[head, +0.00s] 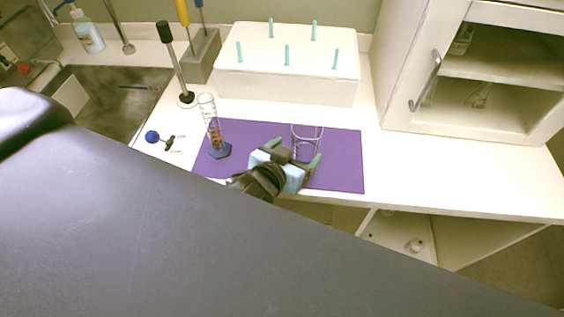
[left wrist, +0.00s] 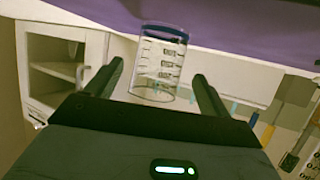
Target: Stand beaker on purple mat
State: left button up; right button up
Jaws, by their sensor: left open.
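The clear glass beaker (head: 307,132) stands upright on the right half of the purple mat (head: 345,160). My left gripper (head: 295,152) is open at the beaker's near side, its fingers pointing at it. In the left wrist view, the beaker (left wrist: 160,65) with its dark printed marks and blue-edged end against the purple mat (left wrist: 250,22) shows between and beyond the open fingers of my left gripper (left wrist: 158,85). No finger clearly touches the glass. In the head view the gripper hides the beaker's lower part. My right gripper is out of view.
A graduated cylinder with a blue base (head: 219,149) stands on the mat's left part. A white rack with teal pegs (head: 290,85) is behind. A stand (head: 187,98) and a small blue-knobbed item (head: 153,136) are left, near the sink (head: 115,90). Counter right of the mat is clear.

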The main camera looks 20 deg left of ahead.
pick_arm(q)
jog(key=v, duration=0.7)
